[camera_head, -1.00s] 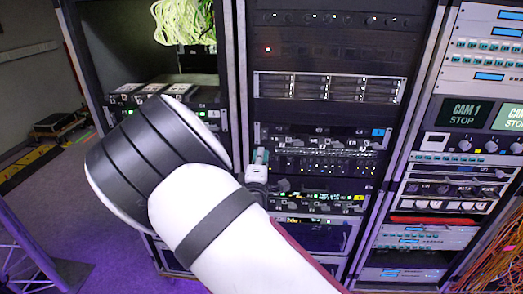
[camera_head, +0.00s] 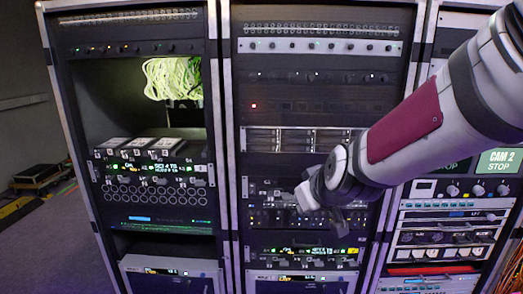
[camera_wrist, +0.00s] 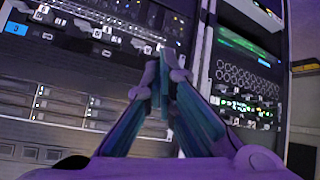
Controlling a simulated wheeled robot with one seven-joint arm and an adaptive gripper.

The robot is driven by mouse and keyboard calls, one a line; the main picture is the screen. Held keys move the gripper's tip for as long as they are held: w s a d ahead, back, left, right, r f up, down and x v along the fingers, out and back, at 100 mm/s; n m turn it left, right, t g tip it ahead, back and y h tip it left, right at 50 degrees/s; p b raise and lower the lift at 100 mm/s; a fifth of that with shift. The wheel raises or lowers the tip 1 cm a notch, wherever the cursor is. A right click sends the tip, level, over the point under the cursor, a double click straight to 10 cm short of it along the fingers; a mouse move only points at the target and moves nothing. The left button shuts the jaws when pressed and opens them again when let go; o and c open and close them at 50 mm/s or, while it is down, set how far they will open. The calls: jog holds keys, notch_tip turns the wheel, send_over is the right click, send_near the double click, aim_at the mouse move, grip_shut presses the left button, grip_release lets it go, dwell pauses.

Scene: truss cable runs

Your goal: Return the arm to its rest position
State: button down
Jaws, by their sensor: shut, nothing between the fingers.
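My arm (camera_head: 405,135) enters the head view at the upper right, with a white shell and a dark red band. It reaches down and left across the middle rack. My gripper (camera_wrist: 162,65) shows in the wrist view with its two fingers together at the tips and nothing between them. In the head view the end of my arm is in front of the middle rack's lower units, and the fingertips are hard to make out. I cannot tell from the picture how close they are to the rack face.
The left rack (camera_head: 226,150) has an open bay with a bundle of pale green cables (camera_head: 172,78). The middle rack (camera_head: 319,45) stands behind my arm. A screen reading CAM 2 (camera_head: 498,161) is at the right. Floor shows at the far left beside a dark case (camera_head: 42,174).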

jog(key=s+d+r+m+g, duration=0.1)
jog(key=s+d, duration=0.2)
jog(key=s, duration=0.5)
jog(key=s+d+r+m+g+h, duration=0.1)
jog(key=s+d+m, duration=0.1)
jog(key=s, duration=0.7)
jog(key=s+d+r+m+g, duration=0.1)
jog(key=s+d, duration=0.3)
jog(key=s, duration=0.4)
jog(key=shift+s+d+r+m+g+h+b, duration=0.25)
jog(key=shift+s+r+m+g+h+b, duration=0.15)
jog(key=shift+r+m, duration=0.15)
jog(key=shift+r, duration=0.1)
